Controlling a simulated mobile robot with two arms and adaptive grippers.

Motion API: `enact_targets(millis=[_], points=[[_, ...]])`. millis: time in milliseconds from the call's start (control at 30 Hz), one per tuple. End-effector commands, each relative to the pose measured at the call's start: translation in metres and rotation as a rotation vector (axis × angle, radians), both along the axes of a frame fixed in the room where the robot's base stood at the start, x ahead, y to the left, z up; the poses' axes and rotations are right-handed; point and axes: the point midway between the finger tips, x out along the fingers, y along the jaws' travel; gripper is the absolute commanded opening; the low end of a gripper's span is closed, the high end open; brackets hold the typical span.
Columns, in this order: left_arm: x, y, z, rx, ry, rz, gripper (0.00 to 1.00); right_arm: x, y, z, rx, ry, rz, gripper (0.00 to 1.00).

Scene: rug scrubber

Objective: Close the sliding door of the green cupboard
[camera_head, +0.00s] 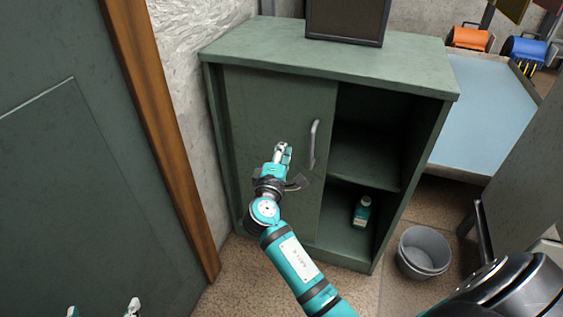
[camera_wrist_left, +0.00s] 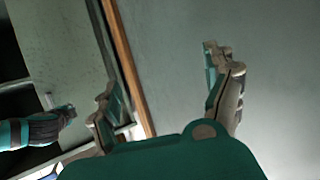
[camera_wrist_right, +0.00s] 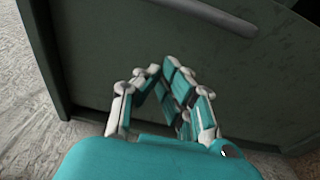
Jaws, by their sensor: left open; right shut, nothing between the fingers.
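The green cupboard (camera_head: 330,48) stands in the middle of the head view. Its sliding door (camera_head: 260,110) covers the left part of the front, and the right part is open, showing dark shelves. The grey door handle (camera_head: 313,145) is near the door's right edge. It also crosses the top of the right wrist view (camera_wrist_right: 215,14). My right gripper (camera_head: 284,150) is shut and empty in front of the door, left of the handle and apart from it. My left gripper (camera_head: 104,308) is open and empty at the lower left, also seen in the left wrist view (camera_wrist_left: 165,78).
A white-and-green bottle (camera_head: 362,211) stands on the cupboard's bottom shelf. A grey bucket (camera_head: 423,252) is on the floor at its right. A dark framed object (camera_head: 347,20) is on top. A green panel with a wooden edge (camera_head: 160,130) stands at left. A blue-topped table (camera_head: 480,115) is behind right.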

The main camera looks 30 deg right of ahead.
Motion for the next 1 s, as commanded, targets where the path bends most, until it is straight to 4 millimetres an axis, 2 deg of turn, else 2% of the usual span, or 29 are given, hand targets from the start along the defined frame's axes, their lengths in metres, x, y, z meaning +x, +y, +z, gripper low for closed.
enact_targets(millis=[233, 300, 500, 1000], points=[[0.016, -0.009, 0.032, -0.049, -0.202, -0.013, 0.85, 0.040, -0.036, -0.001, -0.001, -0.001, -0.001, 0.00], [0.016, -0.009, 0.032, -0.046, -0.191, -0.012, 0.85, 0.025, -0.041, -0.002, 0.000, 0.003, 0.000, 0.00], [0.016, -0.009, 0.032, -0.047, -0.192, -0.012, 0.85, 0.006, -0.050, -0.001, 0.001, 0.002, 0.002, 0.00], [0.016, -0.009, 0.033, -0.047, -0.192, -0.012, 0.85, 0.002, -0.053, -0.001, 0.001, 0.002, 0.002, 0.00]])
